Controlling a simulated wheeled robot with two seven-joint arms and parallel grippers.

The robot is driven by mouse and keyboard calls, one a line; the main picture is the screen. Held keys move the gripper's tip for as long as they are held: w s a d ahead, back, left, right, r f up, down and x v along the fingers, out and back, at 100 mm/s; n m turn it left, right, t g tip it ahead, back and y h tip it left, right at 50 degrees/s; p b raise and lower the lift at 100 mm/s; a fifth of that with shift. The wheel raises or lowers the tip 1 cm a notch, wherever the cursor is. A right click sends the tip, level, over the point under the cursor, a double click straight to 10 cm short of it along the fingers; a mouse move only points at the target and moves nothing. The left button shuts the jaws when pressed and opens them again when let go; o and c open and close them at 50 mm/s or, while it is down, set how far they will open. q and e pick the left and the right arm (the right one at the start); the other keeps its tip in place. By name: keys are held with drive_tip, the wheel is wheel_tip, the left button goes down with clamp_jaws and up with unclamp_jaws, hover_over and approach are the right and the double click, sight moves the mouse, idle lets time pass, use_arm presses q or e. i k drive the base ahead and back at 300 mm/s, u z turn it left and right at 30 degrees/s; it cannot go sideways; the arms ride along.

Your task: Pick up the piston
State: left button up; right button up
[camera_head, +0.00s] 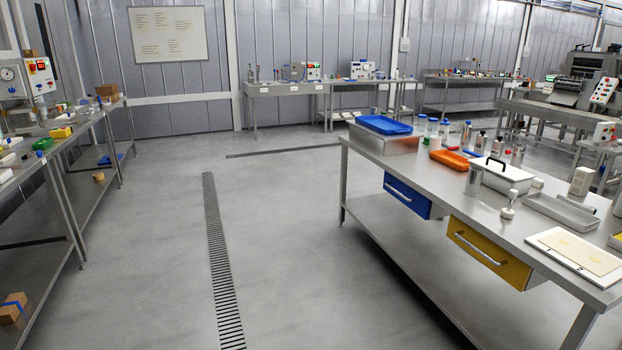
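A small white plunger-shaped piece (510,204) stands upright near the front edge of the steel table on the right, above the yellow drawer. It has a knob on top and a wider foot, and it looks like the piston, though it is too small to be sure. A metal cylinder (474,181) stands to its left, and a shallow steel tray (562,212) lies to its right. Neither of my grippers is in view.
The steel table (440,215) has a blue drawer (408,196) and a yellow drawer (488,252). A lidded steel box (500,176), an orange tray (449,158) and a white board (578,254) crowd its top. The floor left of it is clear up to the left shelving (75,142).

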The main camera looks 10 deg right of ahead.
sight(508, 213)
drive_tip(key=i, duration=1.9)
drive_tip(key=z, duration=1.7)
drive_tip(key=i, duration=1.8)
drive_tip(key=z, duration=2)
